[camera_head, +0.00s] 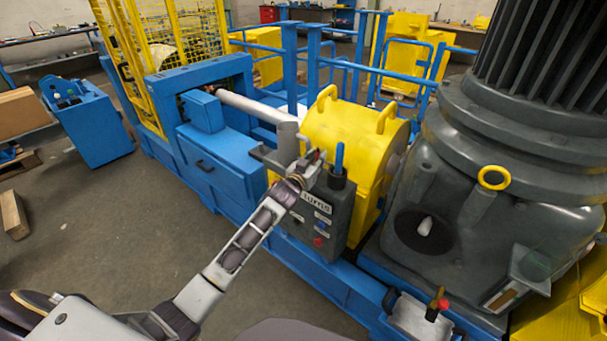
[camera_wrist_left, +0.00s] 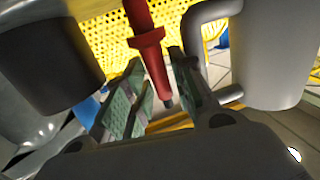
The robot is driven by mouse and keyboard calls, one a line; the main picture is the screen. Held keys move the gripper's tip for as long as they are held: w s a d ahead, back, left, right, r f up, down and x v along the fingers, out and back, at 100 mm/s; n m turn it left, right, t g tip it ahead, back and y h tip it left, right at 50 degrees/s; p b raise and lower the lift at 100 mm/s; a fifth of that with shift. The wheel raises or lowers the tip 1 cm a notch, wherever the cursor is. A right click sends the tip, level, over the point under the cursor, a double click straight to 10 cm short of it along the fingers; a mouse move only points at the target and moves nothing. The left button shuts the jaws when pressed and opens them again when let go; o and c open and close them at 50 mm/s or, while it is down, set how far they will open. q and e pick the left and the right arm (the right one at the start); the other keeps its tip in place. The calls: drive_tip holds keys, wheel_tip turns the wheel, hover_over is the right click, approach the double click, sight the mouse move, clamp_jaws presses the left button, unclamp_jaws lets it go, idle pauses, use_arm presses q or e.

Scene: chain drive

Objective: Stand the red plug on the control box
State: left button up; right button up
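The control box (camera_head: 325,212) is a dark grey box on the blue machine frame, with a label, several buttons and a blue plug (camera_head: 339,158) upright in a black holder on top. My left gripper (camera_head: 314,160) is over the box's left part, close to the blue plug. In the left wrist view the red plug (camera_wrist_left: 153,60), with a collar and dark narrow tip, lies between the fingers (camera_wrist_left: 158,85) of my left gripper, which look closed on its shank. It is tilted in that view. In the head view only a little red shows there. My right gripper is not in view.
A yellow housing (camera_head: 345,130) with handles stands just behind the box, and a grey cylinder (camera_head: 287,140) is close left of my gripper. A big grey motor (camera_head: 480,190) stands at the right. A grey tray (camera_head: 410,318) with a red-topped piece (camera_head: 437,303) is at lower right.

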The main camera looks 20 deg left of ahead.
use_arm(q)
drive_tip(key=s+a, duration=0.1)
drive_tip(key=s, duration=0.9)
drive_tip(key=shift+s+a+r, duration=0.25)
drive_tip(key=shift+s+a, duration=0.05)
drive_tip(key=shift+s, duration=0.05)
idle(0.6)
drive_tip(key=shift+f, duration=0.1)
